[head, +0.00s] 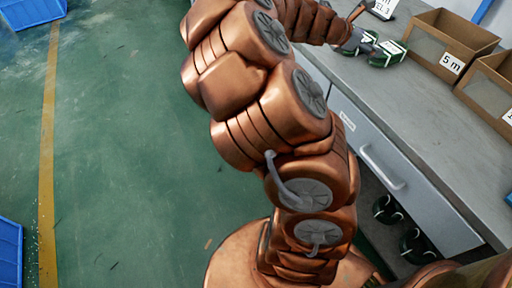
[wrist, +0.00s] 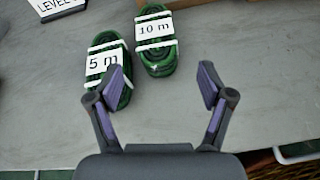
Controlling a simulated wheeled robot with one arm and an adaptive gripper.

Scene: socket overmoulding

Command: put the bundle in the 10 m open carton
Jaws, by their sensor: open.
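Two green coiled bundles with white bands lie side by side on the grey bench. In the wrist view, one bundle (wrist: 154,57) is labelled 10 m and lies ahead of my gripper. The other bundle (wrist: 118,97), labelled 5 m, lies to its left, close to the left finger. My gripper (wrist: 161,84) is open and empty, short of the 10 m bundle. In the head view, my gripper (head: 354,44) is beside the bundles (head: 388,54). An open carton (head: 488,84) is cut off at the right edge; its label is only partly visible.
An open carton (head: 440,48) marked 5 m stands on the bench (head: 412,112). A level sign (head: 383,8) stands behind the bundles. A drawer with a handle (head: 382,168) is in the bench front. More dark green coils (head: 386,208) are below.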

